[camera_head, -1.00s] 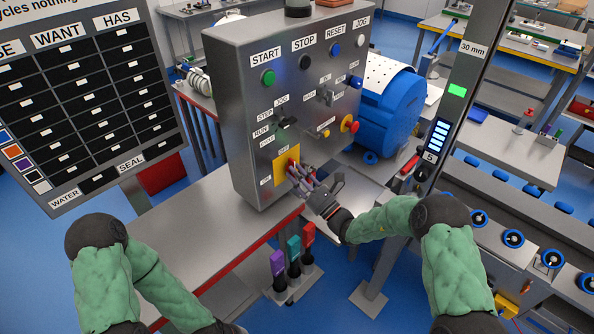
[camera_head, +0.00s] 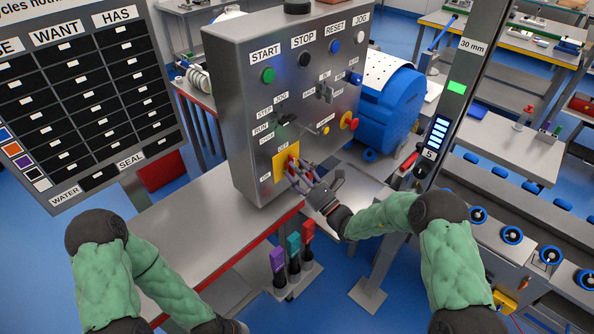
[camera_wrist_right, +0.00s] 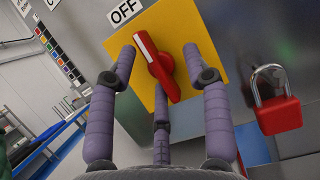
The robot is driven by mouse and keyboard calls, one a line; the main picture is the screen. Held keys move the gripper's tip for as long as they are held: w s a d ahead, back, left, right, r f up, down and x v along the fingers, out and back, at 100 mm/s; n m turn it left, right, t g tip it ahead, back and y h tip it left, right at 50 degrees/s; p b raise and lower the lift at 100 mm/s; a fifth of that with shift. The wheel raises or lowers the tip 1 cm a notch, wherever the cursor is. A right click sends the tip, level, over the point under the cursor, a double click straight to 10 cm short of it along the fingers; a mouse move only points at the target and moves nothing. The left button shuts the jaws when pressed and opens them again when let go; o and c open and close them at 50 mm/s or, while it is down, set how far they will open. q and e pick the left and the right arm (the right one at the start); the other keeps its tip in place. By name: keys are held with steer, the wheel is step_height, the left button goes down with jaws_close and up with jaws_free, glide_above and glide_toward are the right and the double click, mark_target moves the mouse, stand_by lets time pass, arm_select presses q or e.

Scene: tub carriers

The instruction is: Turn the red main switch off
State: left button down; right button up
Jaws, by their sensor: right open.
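The red main switch (camera_wrist_right: 155,68) is a red handle with a white stripe on a yellow plate (camera_wrist_right: 207,68). In the wrist view its striped end points up and left, toward the OFF label (camera_wrist_right: 125,12). In the head view the plate (camera_head: 280,168) is low on the grey control box (camera_head: 235,110). My right gripper (camera_head: 297,174) is at the switch, its three purple-grey fingers (camera_wrist_right: 158,65) spread around the handle. The fingers are open; whether any touches the handle I cannot tell. The left arm shows at lower left, but its gripper is out of view.
A red padlock (camera_wrist_right: 278,112) hangs right of the plate in the wrist view. Purple, teal and red-handled tools (camera_head: 293,250) stand below.

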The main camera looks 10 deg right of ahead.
steer(key=v, duration=1.2)
steer(key=s+a+f+n+g+y, duration=0.1)
steer(key=s+a+f+n+g, duration=0.7)
steer(key=s+a+f+g, duration=0.5)
steer(key=s+f+n+g+h, duration=0.4)
steer(key=s+f+n+g, duration=0.25)
steer(key=s+f, duration=0.45)
steer(key=s+d+f+n+t+h, duration=0.2)
steer(key=d+f+n+h, duration=0.4)
steer(key=n, duration=0.5)
steer(key=shift+s+f+n+h, duration=0.35)
steer(key=shift+s+h, duration=0.05)
steer(key=shift+h, duration=0.1)
